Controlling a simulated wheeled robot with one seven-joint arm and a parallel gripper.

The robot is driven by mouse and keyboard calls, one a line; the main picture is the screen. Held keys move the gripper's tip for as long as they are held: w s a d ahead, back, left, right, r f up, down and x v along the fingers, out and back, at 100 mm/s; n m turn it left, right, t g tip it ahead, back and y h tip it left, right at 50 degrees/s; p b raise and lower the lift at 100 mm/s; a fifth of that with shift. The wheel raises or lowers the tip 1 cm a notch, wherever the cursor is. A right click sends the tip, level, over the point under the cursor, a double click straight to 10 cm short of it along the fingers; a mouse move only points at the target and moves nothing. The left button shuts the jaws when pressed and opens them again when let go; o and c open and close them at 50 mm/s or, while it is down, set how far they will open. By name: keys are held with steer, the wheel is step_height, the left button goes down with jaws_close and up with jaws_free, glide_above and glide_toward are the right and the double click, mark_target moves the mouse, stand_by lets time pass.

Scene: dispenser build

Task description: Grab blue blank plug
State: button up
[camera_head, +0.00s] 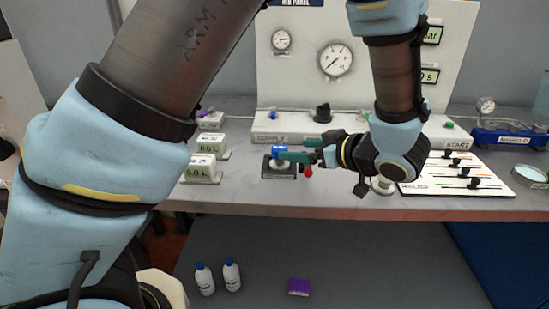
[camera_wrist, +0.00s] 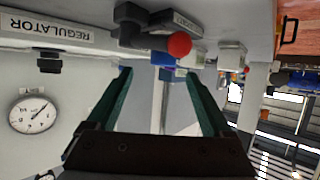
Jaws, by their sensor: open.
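A small blue piece that looks like the blue blank plug (camera_head: 279,149) sits at the top of a small fitting on a dark block (camera_head: 269,168) on the bench. In the wrist view the blue piece (camera_wrist: 163,58) shows ahead, between the lines of the two fingers and partly behind a red knob. My gripper (camera_head: 287,152) reaches in from the right with its green fingers close to the blue piece. In the wrist view my gripper (camera_wrist: 158,74) is open, with a clear gap between the fingertips. I cannot tell whether a finger touches the blue piece.
A red knob (camera_head: 308,171) sits beside the fitting, close to my fingers. Display boxes (camera_head: 201,169) stand to the left. The gauge panel (camera_head: 375,65) rises behind. A white slider board (camera_head: 470,178) lies right. Bottles (camera_head: 232,274) and a purple box (camera_head: 299,287) are below the bench.

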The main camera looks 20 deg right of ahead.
mark_target(284, 149)
steer(key=p+x, duration=0.1)
steer(key=x, duration=0.4)
steer(key=shift+a, duration=0.1)
steer(key=p+x, duration=0.1)
steer(key=x, duration=0.3)
steer(key=shift+w+a+p, duration=0.1)
steer(key=shift+a+p, duration=0.15)
steer(key=shift+p, duration=0.1)
steer(key=shift+w+a+f, duration=0.1)
steer(key=shift+w+f, duration=0.2)
steer(key=shift+w, duration=0.1)
jaws_close()
